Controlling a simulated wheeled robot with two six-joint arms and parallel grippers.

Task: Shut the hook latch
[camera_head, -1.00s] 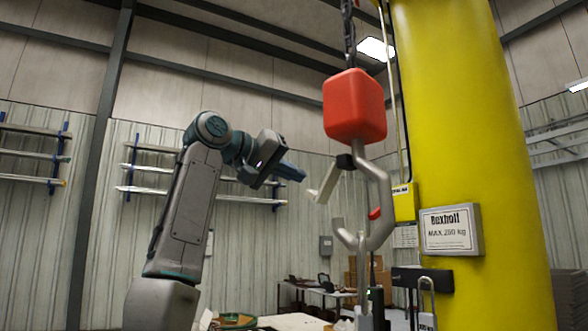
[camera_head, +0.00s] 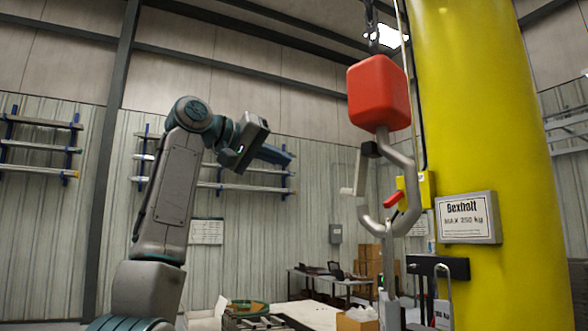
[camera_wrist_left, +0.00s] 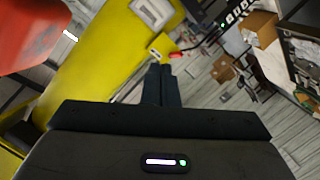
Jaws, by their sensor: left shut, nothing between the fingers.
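The grey steel hook (camera_head: 409,172) hangs under a red block (camera_head: 379,93) in the head view. Its pale latch bar (camera_head: 361,170) runs down and left from a dark pivot (camera_head: 371,149) near the top of the hook. The bar's lower end shows left of and a little above the hook tip (camera_head: 362,208), outside the hook. My left gripper (camera_head: 289,156) is shut and empty, left of the latch and apart from it. Its shut fingers (camera_wrist_left: 161,72) also show in the left wrist view, where the red block (camera_wrist_left: 38,38) is at upper left. My right gripper is not in view.
A thick yellow column (camera_head: 480,120) stands right of the hook and bears a sign (camera_head: 467,218). A padlock (camera_head: 442,305) hangs from a dark bracket below it. A yellow box with a red lever (camera_head: 394,199) is behind the hook. Air between gripper and latch looks clear.

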